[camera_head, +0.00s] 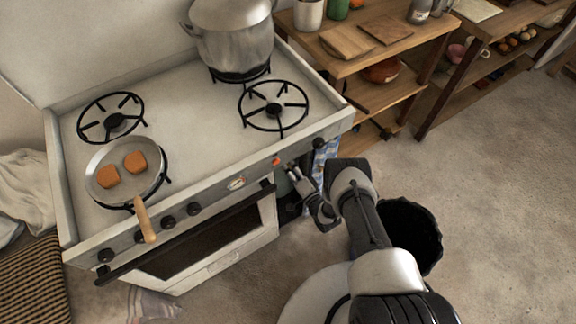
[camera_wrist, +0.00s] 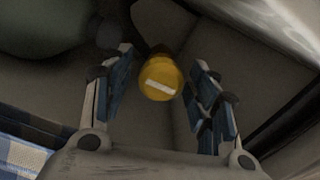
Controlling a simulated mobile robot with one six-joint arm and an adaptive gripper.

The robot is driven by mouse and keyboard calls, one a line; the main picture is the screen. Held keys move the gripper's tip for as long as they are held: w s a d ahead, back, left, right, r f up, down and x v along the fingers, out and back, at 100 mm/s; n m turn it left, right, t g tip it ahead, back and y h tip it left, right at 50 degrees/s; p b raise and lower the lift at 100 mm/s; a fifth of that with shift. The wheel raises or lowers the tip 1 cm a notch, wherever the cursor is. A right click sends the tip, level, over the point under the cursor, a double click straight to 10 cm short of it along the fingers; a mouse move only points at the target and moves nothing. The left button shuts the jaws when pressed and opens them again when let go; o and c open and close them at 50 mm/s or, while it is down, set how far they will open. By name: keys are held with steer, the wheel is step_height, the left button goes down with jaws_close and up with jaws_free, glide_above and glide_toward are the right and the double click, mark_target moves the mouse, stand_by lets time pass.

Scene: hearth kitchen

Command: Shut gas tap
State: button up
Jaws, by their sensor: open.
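The gas tap (camera_wrist: 160,80) shows in the wrist view as a round yellow knob with a pale bar across its face. My gripper (camera_wrist: 163,58) is open, with one blue-padded finger to the left of the knob and one to the right. Gaps show between the knob and both fingers. In the head view my gripper (camera_head: 291,174) is low beside the right front corner of the stove (camera_head: 195,110). The tap cannot be made out in the head view.
A dark green rounded body (camera_wrist: 50,25) is at upper left in the wrist view. A checked blue cloth (camera_head: 325,152) hangs near my gripper. A pan (camera_head: 125,170) with two orange-brown pieces and a large pot (camera_head: 235,45) stand on the stove. A black bin (camera_head: 410,232) is behind my arm.

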steer(key=shift+d, duration=0.1)
steer(key=v, duration=1.2)
